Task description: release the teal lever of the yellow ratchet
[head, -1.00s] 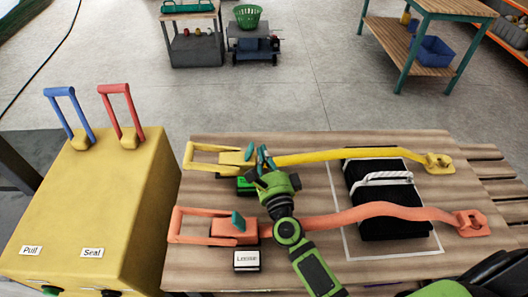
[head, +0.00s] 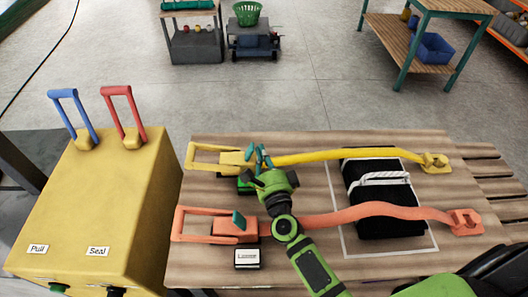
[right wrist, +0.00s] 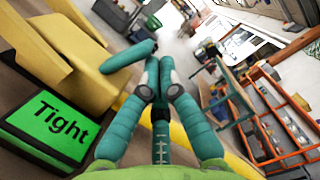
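The yellow ratchet (head: 231,158) sits at the far left of the wooden table, with a yellow strap (head: 330,156) running right from it. Its teal lever (head: 249,153) stands raised; in the right wrist view the lever (right wrist: 125,56) slants from the yellow body toward my fingertips. My right gripper (head: 263,152) is just right of the lever. In the right wrist view its teal fingers (right wrist: 159,62) are almost together, with nothing visible between them. The lever's end is close to the left fingertip; I cannot tell whether they touch. My left gripper is not in view.
A green "Tight" sign (right wrist: 62,117) is beside the yellow ratchet. An orange ratchet (head: 222,227) with its own teal lever and a white "Loose" sign (head: 247,257) are nearer. A black net bundle (head: 385,215) lies under both straps. A yellow box (head: 95,215) with blue and red handles stands left.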

